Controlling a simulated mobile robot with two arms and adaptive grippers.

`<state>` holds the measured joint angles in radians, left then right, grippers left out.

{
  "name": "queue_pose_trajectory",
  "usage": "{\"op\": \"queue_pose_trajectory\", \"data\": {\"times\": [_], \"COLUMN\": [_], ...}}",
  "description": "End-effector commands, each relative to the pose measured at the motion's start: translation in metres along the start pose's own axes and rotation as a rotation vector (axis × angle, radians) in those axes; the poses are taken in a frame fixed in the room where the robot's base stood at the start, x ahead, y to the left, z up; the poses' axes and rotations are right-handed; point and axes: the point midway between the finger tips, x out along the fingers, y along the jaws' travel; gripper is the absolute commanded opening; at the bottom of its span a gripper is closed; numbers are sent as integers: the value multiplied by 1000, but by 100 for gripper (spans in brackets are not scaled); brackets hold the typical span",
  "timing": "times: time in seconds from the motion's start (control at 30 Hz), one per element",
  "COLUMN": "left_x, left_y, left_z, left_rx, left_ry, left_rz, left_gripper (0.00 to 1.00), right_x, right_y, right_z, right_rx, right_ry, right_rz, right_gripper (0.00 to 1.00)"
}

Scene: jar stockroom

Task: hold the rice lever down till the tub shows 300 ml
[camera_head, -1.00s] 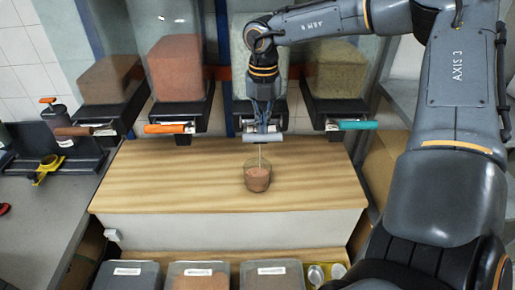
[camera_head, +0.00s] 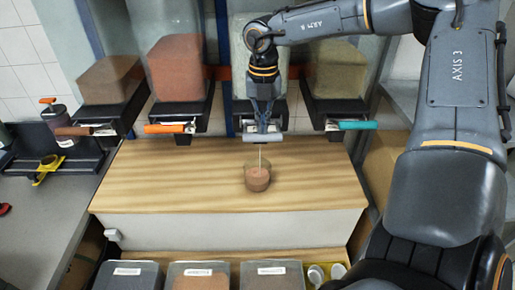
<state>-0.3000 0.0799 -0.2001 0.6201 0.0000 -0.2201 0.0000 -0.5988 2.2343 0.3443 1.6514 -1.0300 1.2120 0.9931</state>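A small clear tub (camera_head: 258,180) stands on the wooden counter below the third dispenser, part filled with something brownish-pink. A thin pale stream falls into it from above. The grey lever (camera_head: 258,137) of that dispenser is just above the tub. My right gripper (camera_head: 262,125) points down at this lever, its fingers close together and seemingly touching it. The pale rice hopper (camera_head: 241,75) behind is partly hidden by my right arm. Marks on the tub are too small to read. My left gripper is not in view.
Other dispensers have a brown lever (camera_head: 75,131), an orange lever (camera_head: 168,128) and a teal lever (camera_head: 357,125). The wooden counter (camera_head: 160,185) is clear around the tub. Lidded bins (camera_head: 197,268) stand below its front edge.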

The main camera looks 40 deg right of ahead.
Motion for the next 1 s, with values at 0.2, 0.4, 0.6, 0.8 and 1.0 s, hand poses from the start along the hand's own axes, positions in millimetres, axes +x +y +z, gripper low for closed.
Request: {"op": "queue_pose_trajectory", "data": {"times": [0.2,0.4,0.6,0.8,1.0], "left_x": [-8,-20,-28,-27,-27], "left_y": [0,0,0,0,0], "left_z": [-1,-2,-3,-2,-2], "left_rx": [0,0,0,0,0], "left_ry": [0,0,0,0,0], "left_rz": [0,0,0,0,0], "left_gripper": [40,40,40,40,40], "right_x": [-20,-51,-72,-72,-72], "right_y": [0,0,0,0,0], "right_z": [0,0,0,0,0], "right_rx": [1,0,1,0,0], "right_ry": [-1,-2,0,0,0], "right_rz": [0,-1,0,0,0], "right_gripper": [0,0,0,0,0]}}
